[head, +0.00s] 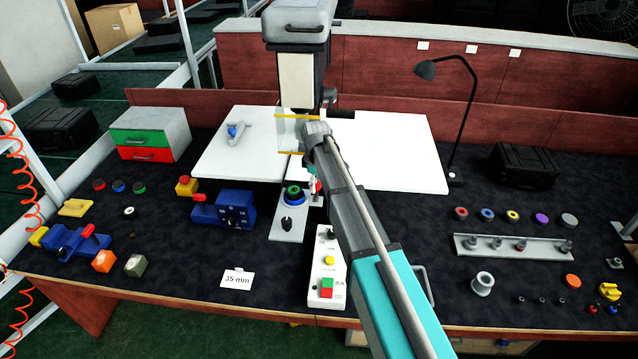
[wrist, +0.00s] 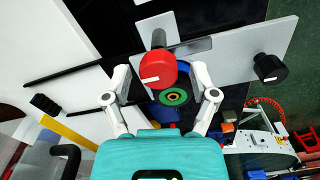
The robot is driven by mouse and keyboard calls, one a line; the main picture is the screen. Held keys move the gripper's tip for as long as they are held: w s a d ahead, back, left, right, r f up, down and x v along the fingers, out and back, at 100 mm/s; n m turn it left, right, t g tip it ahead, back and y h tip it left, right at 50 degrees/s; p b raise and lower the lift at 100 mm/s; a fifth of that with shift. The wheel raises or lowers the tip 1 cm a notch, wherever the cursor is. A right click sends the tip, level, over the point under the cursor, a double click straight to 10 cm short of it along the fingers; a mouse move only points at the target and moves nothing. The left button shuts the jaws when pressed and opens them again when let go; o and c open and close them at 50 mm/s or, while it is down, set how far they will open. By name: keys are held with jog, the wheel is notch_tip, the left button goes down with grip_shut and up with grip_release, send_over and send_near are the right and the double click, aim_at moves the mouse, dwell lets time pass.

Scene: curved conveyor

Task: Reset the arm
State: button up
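My gripper (wrist: 161,75) is open in the wrist view, its two white fingers spread wide with nothing clasped between them. A red knob on a stem (wrist: 155,71) shows between the fingertips; I cannot tell how far below them it lies. A green ring (wrist: 175,97) sits just past it on a blue part. In the head view my teal and grey arm reaches from the lower right to the press in the middle. It hides most of my gripper there. The green ring (head: 293,192) shows just left of the arm, on a grey plate (head: 287,224).
The press (head: 296,75) stands behind my wrist, between white boards (head: 385,150). A control box (head: 328,275) stands close left of my arm. A black lamp (head: 468,110) and black case (head: 525,166) are at right. Blue fixtures (head: 225,211) stand left. Dark mat is clear around the card (head: 237,280).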

dwell(0.4)
jog(key=s+d+f+m+b, duration=0.3)
jog(key=s+d+m, duration=1.1)
jog(key=s+d, duration=1)
jog(key=shift+s+f+m, duration=0.15)
jog(key=shift+s+m, duration=0.25)
jog(key=shift+s, duration=0.5)
